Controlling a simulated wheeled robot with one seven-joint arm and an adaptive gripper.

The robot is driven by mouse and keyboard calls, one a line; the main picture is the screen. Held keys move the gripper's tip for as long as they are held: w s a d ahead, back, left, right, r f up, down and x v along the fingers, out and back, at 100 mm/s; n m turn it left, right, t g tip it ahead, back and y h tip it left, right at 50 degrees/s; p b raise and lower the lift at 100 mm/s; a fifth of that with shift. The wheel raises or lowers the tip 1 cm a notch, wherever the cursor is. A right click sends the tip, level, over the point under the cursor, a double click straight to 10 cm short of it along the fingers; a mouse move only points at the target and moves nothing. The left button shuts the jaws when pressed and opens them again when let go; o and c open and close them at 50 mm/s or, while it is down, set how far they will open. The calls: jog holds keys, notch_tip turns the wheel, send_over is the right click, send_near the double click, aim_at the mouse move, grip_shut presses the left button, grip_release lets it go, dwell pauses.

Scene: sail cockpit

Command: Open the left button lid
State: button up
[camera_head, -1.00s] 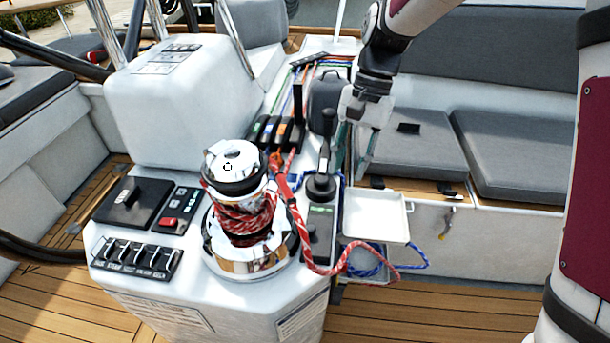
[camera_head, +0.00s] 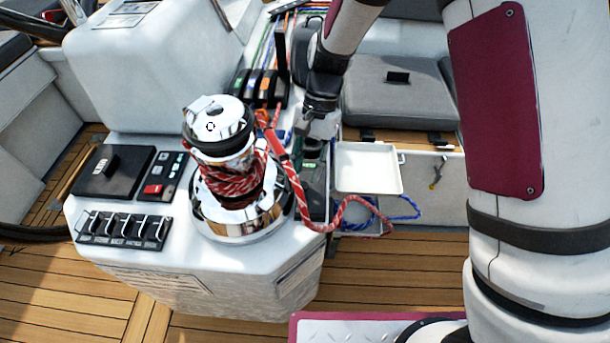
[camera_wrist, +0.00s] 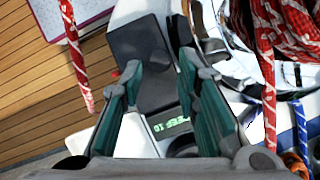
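My gripper (camera_head: 313,165) points down over the right side of the white console, beside the chrome winch. In the wrist view my gripper (camera_wrist: 160,62) is open, with its teal-padded fingers apart and nothing between them. A dark grey, lid-like cover (camera_wrist: 138,45) lies just beyond the fingertips on a dark panel with a lit green display (camera_wrist: 170,127). A small red spot shows beside the cover's edge. In the head view this panel is mostly hidden by my gripper and the winch. I cannot tell for sure whether this cover is the left button lid, or whether the fingers touch it.
The chrome winch (camera_head: 238,218), wrapped in red rope (camera_head: 236,178), stands close to my gripper. A loose red rope (camera_head: 300,200) hangs beside it. Switches (camera_head: 122,229) and a black hatch (camera_head: 115,171) are at left.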

aim_at(312, 191)
jog(key=shift+x, duration=1.3)
jog(key=shift+c, duration=0.5)
grip_shut()
